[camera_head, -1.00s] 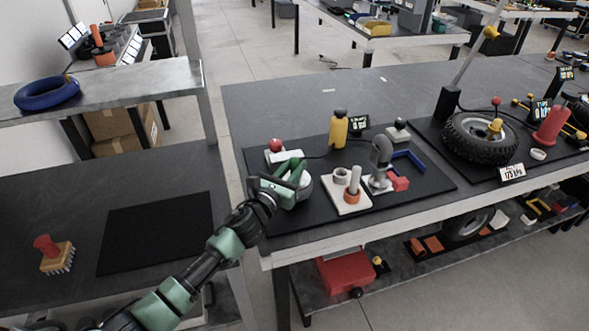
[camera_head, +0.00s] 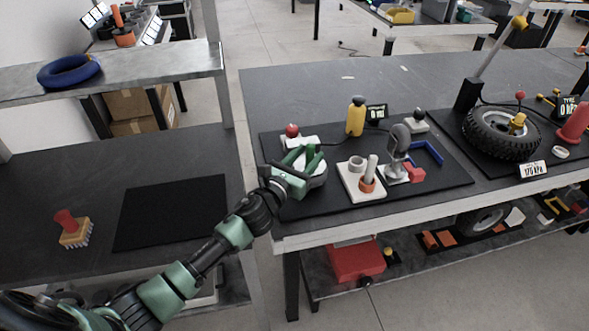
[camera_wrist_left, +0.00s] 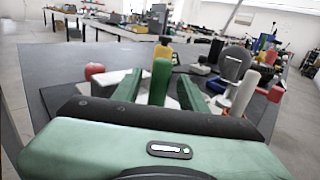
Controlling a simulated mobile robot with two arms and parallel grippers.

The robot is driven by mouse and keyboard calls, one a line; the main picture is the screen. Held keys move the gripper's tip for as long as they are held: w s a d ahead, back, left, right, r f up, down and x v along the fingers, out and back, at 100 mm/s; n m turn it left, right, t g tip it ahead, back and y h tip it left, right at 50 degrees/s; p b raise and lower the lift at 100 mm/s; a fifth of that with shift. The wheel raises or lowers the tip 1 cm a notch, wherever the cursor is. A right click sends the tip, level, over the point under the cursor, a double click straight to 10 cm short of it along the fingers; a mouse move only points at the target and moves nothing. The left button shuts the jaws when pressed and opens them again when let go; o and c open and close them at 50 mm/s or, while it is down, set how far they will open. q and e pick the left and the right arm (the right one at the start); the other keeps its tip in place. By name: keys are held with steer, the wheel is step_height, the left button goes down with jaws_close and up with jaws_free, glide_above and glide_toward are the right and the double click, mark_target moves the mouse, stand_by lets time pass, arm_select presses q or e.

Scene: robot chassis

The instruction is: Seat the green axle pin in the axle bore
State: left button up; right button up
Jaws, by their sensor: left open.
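The green axle pin (camera_wrist_left: 160,81) stands upright between my left fingers in the left wrist view, with dark green sides. It rises from a white round part (camera_wrist_left: 173,101), which also shows in the head view (camera_head: 317,178). My left gripper (camera_head: 303,154) is open, with one finger on each side of the pin; the fingers also show in the left wrist view (camera_wrist_left: 161,92). I see gaps beside the pin, so it does not look gripped. In the head view the pin is hard to tell from the green fingers. I cannot tell which opening is the axle bore. My right gripper is not in view.
On the dark mat, a white plate (camera_head: 350,190) holds a white ring and a pale peg in an orange collar. A grey-headed stand (camera_head: 399,140), a yellow bottle (camera_head: 355,117) and a red knob (camera_head: 292,130) stand close by.

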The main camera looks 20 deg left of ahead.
arm_select(q)
steer(key=s+a, duration=0.2)
steer(key=s, duration=0.8)
steer(key=shift+b, duration=0.45)
steer(key=shift+s, duration=0.1)
